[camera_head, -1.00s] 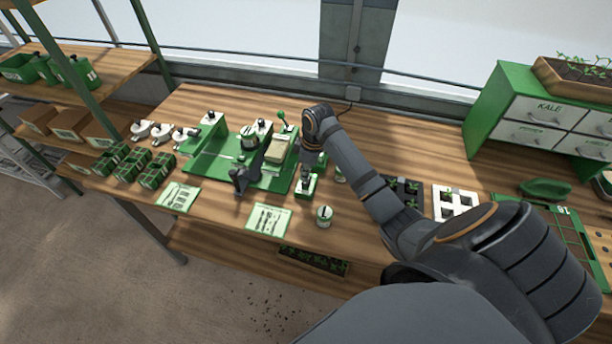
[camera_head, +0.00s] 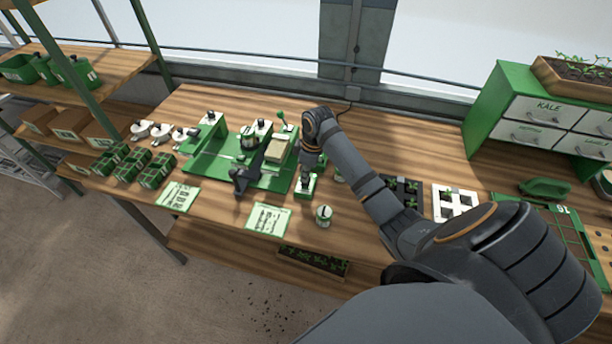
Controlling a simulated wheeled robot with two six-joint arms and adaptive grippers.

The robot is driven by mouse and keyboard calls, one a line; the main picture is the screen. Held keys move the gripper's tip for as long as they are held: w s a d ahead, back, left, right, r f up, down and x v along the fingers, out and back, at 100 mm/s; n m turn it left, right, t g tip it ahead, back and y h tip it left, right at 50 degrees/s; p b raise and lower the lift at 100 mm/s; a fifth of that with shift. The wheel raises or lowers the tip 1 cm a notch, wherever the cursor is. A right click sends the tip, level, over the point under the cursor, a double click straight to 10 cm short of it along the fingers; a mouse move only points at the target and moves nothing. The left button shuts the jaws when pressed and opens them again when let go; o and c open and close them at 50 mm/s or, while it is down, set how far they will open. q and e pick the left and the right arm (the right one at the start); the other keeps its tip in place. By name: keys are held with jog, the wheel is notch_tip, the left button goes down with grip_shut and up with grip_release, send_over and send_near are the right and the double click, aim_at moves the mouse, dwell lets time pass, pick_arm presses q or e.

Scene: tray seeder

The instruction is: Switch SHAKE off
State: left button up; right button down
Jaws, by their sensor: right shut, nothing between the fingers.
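The green seeder machine (camera_head: 215,168) stands on the bench left of centre. A small green and white box (camera_head: 305,190) sits at its right front corner; it may carry the SHAKE switch, but its lettering is too small to read. My right gripper (camera_head: 306,176) is shut and empty. It points down right over this box, and I cannot tell if it touches. The gripper and wrist hide the top of the box and any switch lever on it.
A small labelled jar (camera_head: 324,216) and printed cards (camera_head: 268,219) lie near the bench's front edge. Green pots (camera_head: 155,170) stand at left. Seedling trays (camera_head: 455,204) lie right of my arm.

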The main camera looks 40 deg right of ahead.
aim_at(305, 184)
pick_arm(q)
jog(key=shift+s, duration=0.3)
jog(key=shift+f+b, duration=0.4)
pick_arm(e)
jog(key=shift+f, duration=1)
notch_tip(305, 184, up, 7)
jog(key=p, duration=0.8)
jog(key=shift+r+p, duration=0.1)
jog(key=shift+p, duration=0.25)
pick_arm(q)
notch_tip(305, 184, up, 8)
jog(key=shift+r, duration=0.2)
